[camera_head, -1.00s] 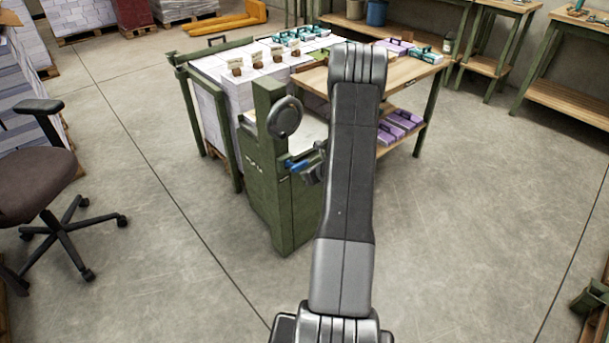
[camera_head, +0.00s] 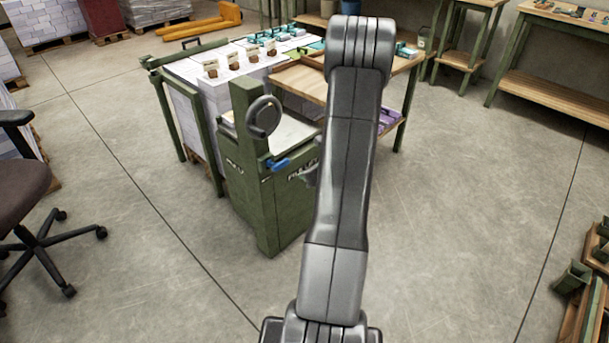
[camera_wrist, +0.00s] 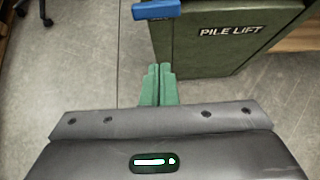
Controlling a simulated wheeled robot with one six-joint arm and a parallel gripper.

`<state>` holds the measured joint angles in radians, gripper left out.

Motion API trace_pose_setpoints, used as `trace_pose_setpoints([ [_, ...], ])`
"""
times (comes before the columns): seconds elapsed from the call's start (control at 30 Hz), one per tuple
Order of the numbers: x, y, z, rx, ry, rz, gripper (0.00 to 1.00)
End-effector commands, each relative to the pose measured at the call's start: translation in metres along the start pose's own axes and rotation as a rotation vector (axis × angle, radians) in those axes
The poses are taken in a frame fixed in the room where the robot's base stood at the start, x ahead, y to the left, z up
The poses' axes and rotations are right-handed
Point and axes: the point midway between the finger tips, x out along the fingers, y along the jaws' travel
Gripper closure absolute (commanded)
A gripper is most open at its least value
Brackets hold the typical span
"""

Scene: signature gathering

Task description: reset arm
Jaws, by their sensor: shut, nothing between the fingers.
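My gripper (camera_wrist: 159,84) shows in the wrist view as two green fingers. They are together with nothing between them, in front of the green pile lift machine (camera_wrist: 215,50). In the head view my raised grey arm stands in the middle and hides the gripper. The pile lift (camera_head: 255,195) stands left of my arm, with a dark round handwheel (camera_head: 264,116) and a blue handle (camera_head: 278,164) on it. The blue handle also shows in the wrist view (camera_wrist: 156,10), beyond the fingertips and apart from them.
A wooden-topped table (camera_head: 300,82) stands behind the pile lift, partly hidden by my arm. An office chair (camera_head: 20,190) is at the left. Workbenches (camera_head: 560,95) are at the back right, and green holders (camera_head: 572,277) are at the lower right. The concrete floor right of my arm is clear.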

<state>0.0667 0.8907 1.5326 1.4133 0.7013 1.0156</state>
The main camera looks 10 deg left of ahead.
Motion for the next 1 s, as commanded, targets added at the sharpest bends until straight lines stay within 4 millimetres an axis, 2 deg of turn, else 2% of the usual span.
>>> trace_pose_setpoints([
  [0.3, 0.001, 0.000, 0.000, 0.000, 0.000, 0.000, 1.00],
  [0.43, 0.010, 0.000, -0.001, 0.000, 0.001, 0.001, 1.00],
  [0.57, 0.029, 0.001, -0.004, 0.000, 0.002, 0.002, 1.00],
  [0.9, 0.095, 0.000, -0.009, -0.001, 0.001, 0.002, 1.00],
  [1.0, 0.103, 0.004, -0.016, 0.008, -0.042, 0.013, 1.00],
])
